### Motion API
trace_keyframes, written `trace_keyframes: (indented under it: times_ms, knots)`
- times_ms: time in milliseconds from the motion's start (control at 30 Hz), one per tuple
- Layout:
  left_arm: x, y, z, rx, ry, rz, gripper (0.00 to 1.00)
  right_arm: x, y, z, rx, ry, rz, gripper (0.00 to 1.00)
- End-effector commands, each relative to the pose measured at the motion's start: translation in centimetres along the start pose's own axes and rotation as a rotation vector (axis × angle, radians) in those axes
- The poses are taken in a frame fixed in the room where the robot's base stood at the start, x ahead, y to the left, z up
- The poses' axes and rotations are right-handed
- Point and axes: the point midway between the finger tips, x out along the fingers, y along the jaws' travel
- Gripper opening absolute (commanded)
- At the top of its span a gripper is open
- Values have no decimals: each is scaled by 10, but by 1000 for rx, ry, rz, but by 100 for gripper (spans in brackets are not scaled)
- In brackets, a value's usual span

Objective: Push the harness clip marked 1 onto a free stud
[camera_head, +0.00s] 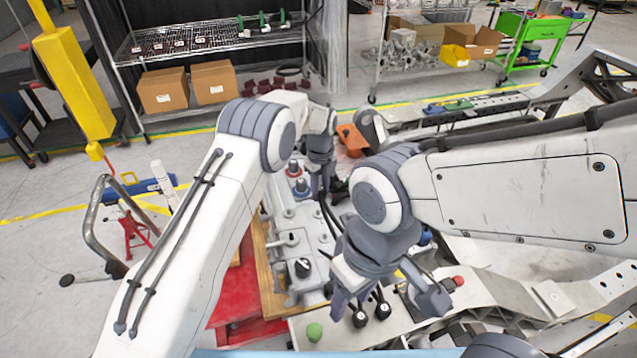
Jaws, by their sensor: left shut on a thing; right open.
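My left gripper (321,190) is the higher one, over the far end of the grey fixture. It is shut on a small dark thing, likely a harness clip, mostly hidden by the fingers; no number is readable. Black cable (328,215) runs down beside it. Upright posts (302,186) stand on the fixture next to this gripper. My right gripper (392,305) is open, low over the near part of the chassis. Two black round-ended pieces (382,309) show by its left finger; I cannot tell whether they are clips or studs.
A red surface (236,300) lies to the left. My arms hide much of the chassis.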

Motion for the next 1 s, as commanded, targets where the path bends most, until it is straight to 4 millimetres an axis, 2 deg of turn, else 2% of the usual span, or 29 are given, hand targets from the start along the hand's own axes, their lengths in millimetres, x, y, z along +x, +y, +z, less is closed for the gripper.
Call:
trace_keyframes:
  times_ms: [167, 500, 567, 1000]
  knots:
    - [10, 6, 5, -9, 0, 1, 0, 7, 0, 1, 1, 0, 0, 50]
    - [48, 6, 5, -11, 0, 0, 0, 29, 2, 2, 1, 0, 0, 50]
    - [41, 6, 5, -11, -1, -1, 0, 24, 2, 2, 1, 0, 0, 50]
    - [41, 5, 4, -9, 0, -1, 0, 26, 2, 2, 1, 0, 0, 50]
